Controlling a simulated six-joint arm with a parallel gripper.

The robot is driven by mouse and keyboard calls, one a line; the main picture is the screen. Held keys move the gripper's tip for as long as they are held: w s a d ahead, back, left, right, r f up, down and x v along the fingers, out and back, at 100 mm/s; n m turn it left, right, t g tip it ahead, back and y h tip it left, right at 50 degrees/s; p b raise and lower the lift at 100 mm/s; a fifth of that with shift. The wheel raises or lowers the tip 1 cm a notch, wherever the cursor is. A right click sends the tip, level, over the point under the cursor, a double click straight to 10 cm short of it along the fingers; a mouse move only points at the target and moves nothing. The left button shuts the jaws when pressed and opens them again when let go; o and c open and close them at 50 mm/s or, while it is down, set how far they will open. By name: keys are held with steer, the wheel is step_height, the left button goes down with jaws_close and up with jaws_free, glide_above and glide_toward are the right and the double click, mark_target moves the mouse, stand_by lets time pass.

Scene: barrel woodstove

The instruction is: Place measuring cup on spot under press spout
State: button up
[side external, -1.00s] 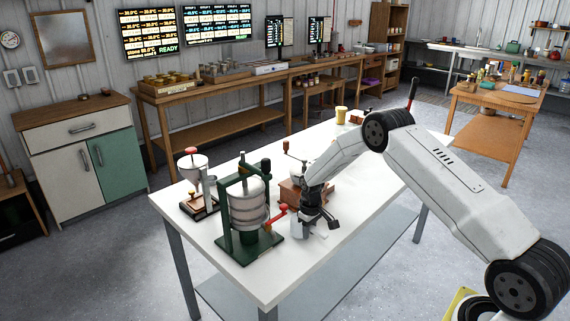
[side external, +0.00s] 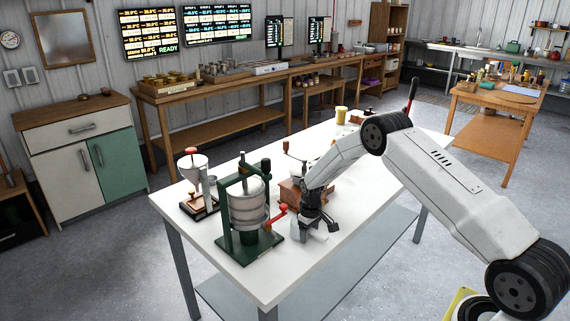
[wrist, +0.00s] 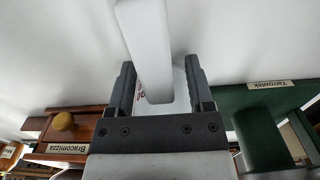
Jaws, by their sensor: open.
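The measuring cup is a pale cup (side external: 304,232) on the white table, right of the press, partly hidden by my gripper (side external: 320,222). In the wrist view its white handle (wrist: 148,45) runs between the two fingers of my gripper (wrist: 161,85), with some red marking beside it. The fingers are open, one on each side, with a gap visible at the right; contact on the left is unclear. The press (side external: 248,205) has a green frame, a pale cylinder and a red crank. Its green base (wrist: 265,100) shows in the wrist view. The spot under its spout is not discernible.
A wooden grinder (side external: 291,192), labelled Bracomizza in the wrist view (wrist: 85,130), stands close behind my gripper. A funnel-topped device (side external: 195,180) stands left of the press. A yellow cup (side external: 341,115) is at the table's far end. The table's front right is clear.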

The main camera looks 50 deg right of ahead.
steer(key=shift+r, duration=0.1)
steer(key=shift+s+a+r, duration=0.1)
steer(key=shift+r, duration=1.85)
steer(key=shift+s+a+r, duration=0.1)
steer(key=shift+r, duration=1.8)
